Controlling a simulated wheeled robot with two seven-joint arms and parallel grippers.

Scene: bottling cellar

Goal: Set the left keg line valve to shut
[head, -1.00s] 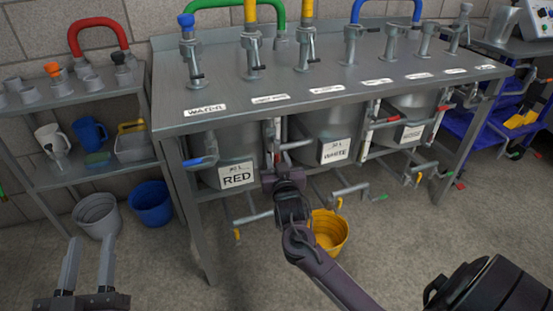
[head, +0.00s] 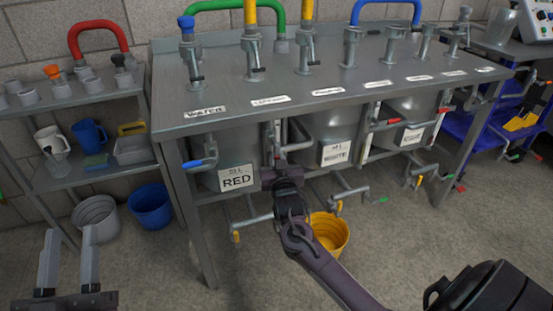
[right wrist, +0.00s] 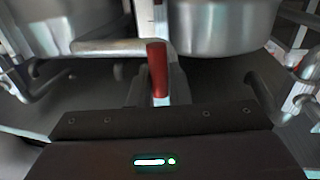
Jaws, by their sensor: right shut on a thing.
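The keg labelled RED (head: 215,160) hangs under the left part of the steel bench. A valve with a red lever handle (right wrist: 157,68) stands beside it, at the pipework between the RED and WHITE kegs. In the right wrist view the handle points up between my fingers. My right gripper (right wrist: 158,90) is shut on this red handle; in the head view its wrist hides most of the valve. A blue handle (head: 195,163) sits on the RED keg's left side. My left gripper (head: 67,262) is open and empty at the lower left, away from the bench.
A yellow bucket (head: 328,232) stands on the floor by my right forearm. Pipes with yellow handles (head: 236,237) stick out below the kegs. The WHITE keg (head: 330,125) is close on the right. A shelf (head: 100,172) with mugs stands left; floor in front is clear.

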